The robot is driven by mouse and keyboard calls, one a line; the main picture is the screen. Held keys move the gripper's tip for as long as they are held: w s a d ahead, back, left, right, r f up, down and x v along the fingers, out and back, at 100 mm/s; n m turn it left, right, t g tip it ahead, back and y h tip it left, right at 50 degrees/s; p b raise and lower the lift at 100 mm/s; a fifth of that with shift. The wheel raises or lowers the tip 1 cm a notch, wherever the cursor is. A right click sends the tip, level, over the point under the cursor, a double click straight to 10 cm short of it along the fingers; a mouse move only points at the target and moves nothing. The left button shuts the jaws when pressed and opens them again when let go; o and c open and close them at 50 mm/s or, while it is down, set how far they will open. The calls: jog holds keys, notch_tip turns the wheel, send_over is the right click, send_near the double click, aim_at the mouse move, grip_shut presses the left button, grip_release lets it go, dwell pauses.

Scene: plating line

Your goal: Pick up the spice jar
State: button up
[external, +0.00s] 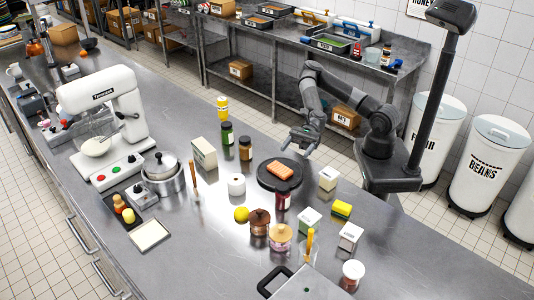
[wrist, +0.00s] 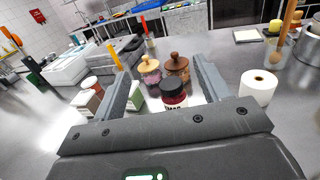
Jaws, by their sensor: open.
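A small jar with a dark lid and dark red contents (external: 284,200), which looks like the spice jar, stands upright on the steel counter in front of the round black plate. In the wrist view the jar (wrist: 173,95) shows between my two fingers, farther out and apart from them; its label is partly hidden by the gripper body. My gripper (external: 302,146) is open and empty, above the counter behind the plate; its spread fingers also show in the wrist view (wrist: 162,68).
The black plate (external: 264,179) holds an orange block. Two wooden-lidded jars (external: 259,222) (external: 280,237), a lemon (external: 241,214), a white roll (external: 236,184) and small cartons (external: 309,220) surround the jar. Green (external: 227,135) and brown (external: 245,149) dark-lidded jars stand farther left.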

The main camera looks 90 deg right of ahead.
send_near(286, 184)
jog(key=shift+w+f, duration=0.25)
jog(key=shift+w, duration=0.25)
jog(key=shift+w+a+f, duration=0.1)
jog(key=shift+a+f, duration=0.05)
jog(key=shift+a, duration=0.15)
jog(key=shift+f+x, duration=0.2)
jog(key=shift+x, duration=4.95)
jog(key=shift+c, duration=0.3)
jog(key=c, duration=1.2)
jog(key=shift+o, duration=0.2)
jog(key=shift+r, duration=0.1)
